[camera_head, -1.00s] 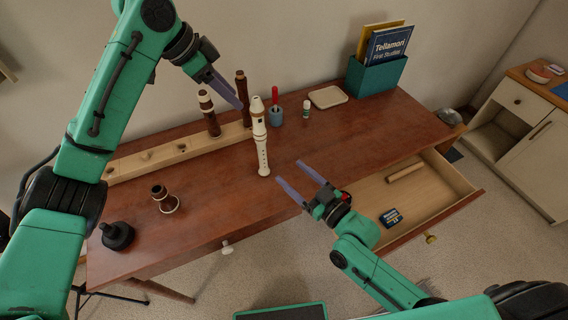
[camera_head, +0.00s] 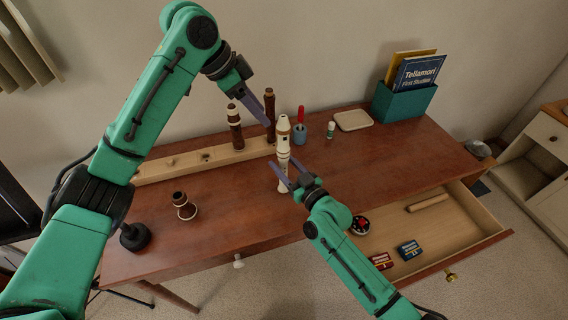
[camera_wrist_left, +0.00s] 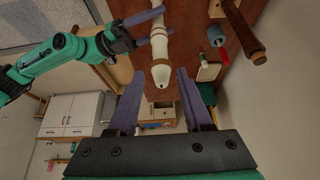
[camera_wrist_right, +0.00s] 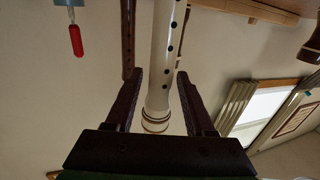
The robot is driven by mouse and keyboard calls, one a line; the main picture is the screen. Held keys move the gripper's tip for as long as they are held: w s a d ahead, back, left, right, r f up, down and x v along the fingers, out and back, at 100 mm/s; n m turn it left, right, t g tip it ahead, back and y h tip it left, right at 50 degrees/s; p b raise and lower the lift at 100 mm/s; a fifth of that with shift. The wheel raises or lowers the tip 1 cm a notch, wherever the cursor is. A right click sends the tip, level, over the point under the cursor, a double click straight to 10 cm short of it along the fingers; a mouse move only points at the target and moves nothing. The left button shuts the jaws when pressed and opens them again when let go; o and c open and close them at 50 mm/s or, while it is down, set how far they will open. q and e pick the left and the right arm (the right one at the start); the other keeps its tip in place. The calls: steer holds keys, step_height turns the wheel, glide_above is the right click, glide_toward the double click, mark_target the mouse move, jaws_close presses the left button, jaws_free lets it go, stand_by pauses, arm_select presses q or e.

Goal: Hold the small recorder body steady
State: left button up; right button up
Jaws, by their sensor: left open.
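The small cream recorder (camera_head: 283,146) stands upright on the brown desk; it also shows in the left wrist view (camera_wrist_left: 161,52) and the right wrist view (camera_wrist_right: 160,60). My right gripper (camera_head: 284,166) is low at the recorder, with one finger on each side of its body. In the right wrist view its fingers (camera_wrist_right: 160,76) are spread, with narrow gaps beside the body. My left gripper (camera_head: 267,110) is open and empty, above and left of the recorder's top. In the left wrist view the recorder's tip points between the left fingers (camera_wrist_left: 182,72).
Behind the recorder are a wooden rack (camera_head: 165,166) with dark wooden pieces, a blue-grey cup (camera_head: 300,133) with a red-handled tool, and a cream tray (camera_head: 352,120). A dark joint piece (camera_head: 184,205) stands front left. An open drawer (camera_head: 475,212) is at right.

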mark_target(283, 140)
jaws_close()
arm_select(q)
steer(key=o, duration=0.5)
steer(key=shift+d, duration=0.15)
steer(key=shift+c, duration=0.2)
steer(key=d+y, duration=0.1)
steer(key=w+d+g+y, duration=0.1)
steer(key=d, duration=0.1)
steer(key=shift+d+r+y, duration=0.15)
steer(key=shift+y, duration=0.15)
steer(key=shift+w+d+r+y, duration=0.2)
steer(key=shift+d+y, duration=0.1)
steer(key=shift+y, duration=0.3)
arm_select(e)
steer(key=shift+d, duration=0.15)
arm_select(q)
steer(key=f, duration=0.4)
steer(key=d+f, duration=0.1)
steer(key=f, duration=0.6)
steer(key=shift+w+d+f, duration=0.15)
steer(key=shift+w+f, duration=0.05)
steer(key=shift+f, duration=0.2)
jaws_close()
